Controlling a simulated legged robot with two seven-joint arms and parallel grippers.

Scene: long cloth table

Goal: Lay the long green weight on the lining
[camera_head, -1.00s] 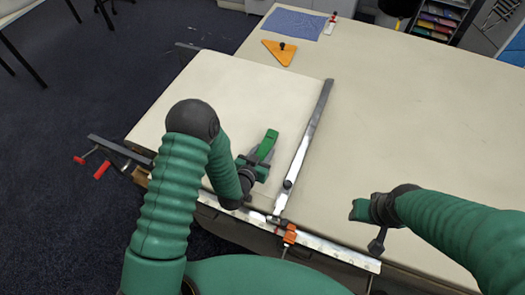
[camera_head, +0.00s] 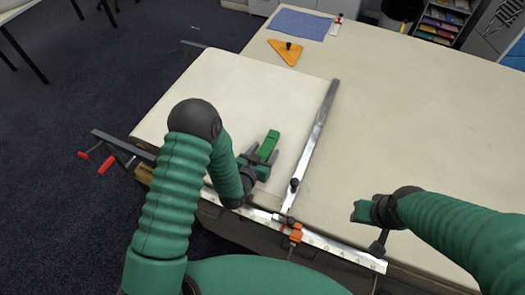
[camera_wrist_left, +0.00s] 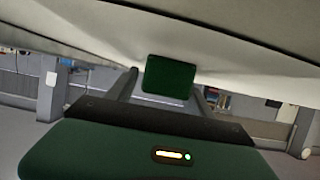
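The long green weight (camera_head: 269,144) lies on the cream lining (camera_head: 215,85) at the left of the table, pointing away from me. My left gripper (camera_head: 264,153) is at its near end, low over the lining, with one finger on each side of the weight. The fingers look spread, with a small gap on one side in the left wrist view. There the weight shows as a dark green block (camera_wrist_left: 169,78) against the cloth, between the fingers (camera_wrist_left: 165,92). My right gripper (camera_head: 362,211) is apart, over the front right; its fingers cannot be made out.
A metal straightedge (camera_head: 315,138) with a dark knob lies along the lining's right edge. A metal rule (camera_head: 335,247) with an orange clamp (camera_head: 296,233) runs along the front edge. An orange triangle (camera_head: 286,52) and blue cloth (camera_head: 299,23) lie at the back. The right tabletop is clear.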

